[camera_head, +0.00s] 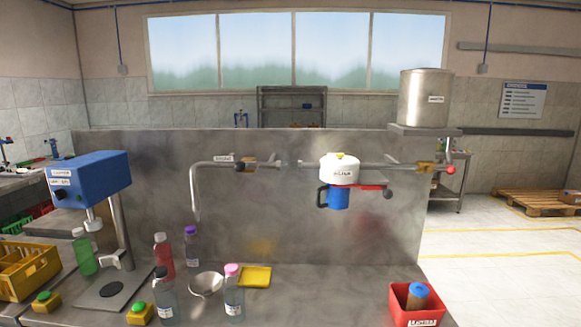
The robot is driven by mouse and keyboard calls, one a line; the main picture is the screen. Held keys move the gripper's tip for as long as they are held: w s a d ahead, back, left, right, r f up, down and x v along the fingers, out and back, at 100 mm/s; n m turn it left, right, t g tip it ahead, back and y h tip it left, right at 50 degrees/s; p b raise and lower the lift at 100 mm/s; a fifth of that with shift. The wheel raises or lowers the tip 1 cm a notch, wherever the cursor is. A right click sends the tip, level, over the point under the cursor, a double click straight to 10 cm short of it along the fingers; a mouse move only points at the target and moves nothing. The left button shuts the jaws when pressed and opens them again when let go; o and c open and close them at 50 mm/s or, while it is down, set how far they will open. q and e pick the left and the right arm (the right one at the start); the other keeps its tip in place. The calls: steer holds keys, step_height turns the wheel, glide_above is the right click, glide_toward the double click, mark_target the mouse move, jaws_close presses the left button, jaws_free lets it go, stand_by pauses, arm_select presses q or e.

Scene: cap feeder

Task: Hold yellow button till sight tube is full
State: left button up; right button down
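Two small yellow boxes with green push-buttons sit at the front left: the left button box (43,302) and the right button box (140,313). They flank the base of a blue-headed machine (90,177) on a grey column. A white rounded vessel (339,171) with a small yellow top is on the pipe at the centre, above a blue jug (338,196). I cannot pick out a sight tube for certain, nor its fill level. Neither of my grippers shows in the head view.
Several bottles, including a green one (84,252) and a red one (163,255), stand on the metal bench around a steel bowl (206,284) and a yellow tray (256,277). A yellow crate (27,268) is far left. A red bin (417,306) is right. The centre-right bench is clear.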

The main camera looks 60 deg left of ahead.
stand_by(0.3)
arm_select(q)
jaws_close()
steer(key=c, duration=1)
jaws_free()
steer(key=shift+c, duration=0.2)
